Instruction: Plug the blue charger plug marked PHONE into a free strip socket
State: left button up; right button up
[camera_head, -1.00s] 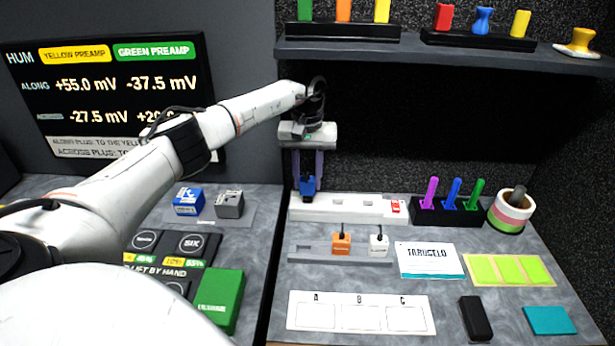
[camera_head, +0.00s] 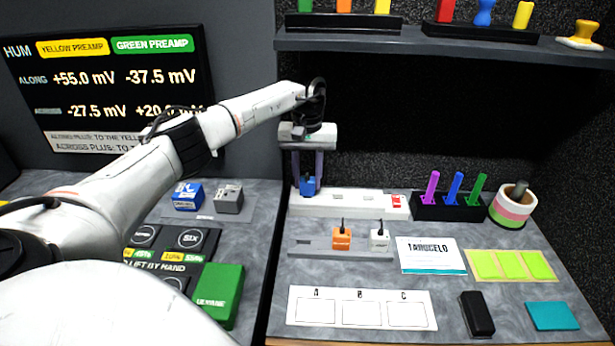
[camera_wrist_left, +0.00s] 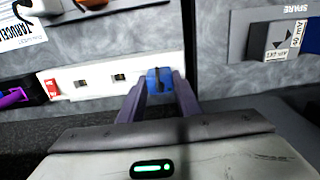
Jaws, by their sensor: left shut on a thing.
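The blue plug (camera_head: 307,186) is at the left end of the white power strip (camera_head: 355,205). My left gripper (camera_head: 307,184) points down from above and is shut on it. In the left wrist view the blue plug (camera_wrist_left: 160,80) sits between the two purple fingers (camera_wrist_left: 159,94), in line with the strip (camera_wrist_left: 100,78). Two uncovered sockets show beside it there. The plug's underside is hidden, so I cannot tell whether it is seated or just above the strip. Its marking is not readable. My right gripper is not in view.
A grey rail in front of the strip holds an orange plug (camera_head: 342,238) and a white plug (camera_head: 379,239). A black holder with coloured pens (camera_head: 447,208) stands right of the strip. A shelf (camera_head: 440,43) hangs above. A blue box (camera_head: 187,196) stands to the left.

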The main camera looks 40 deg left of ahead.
pick_arm(q)
jog(key=shift+f, duration=0.4)
jog(key=o, duration=1.2)
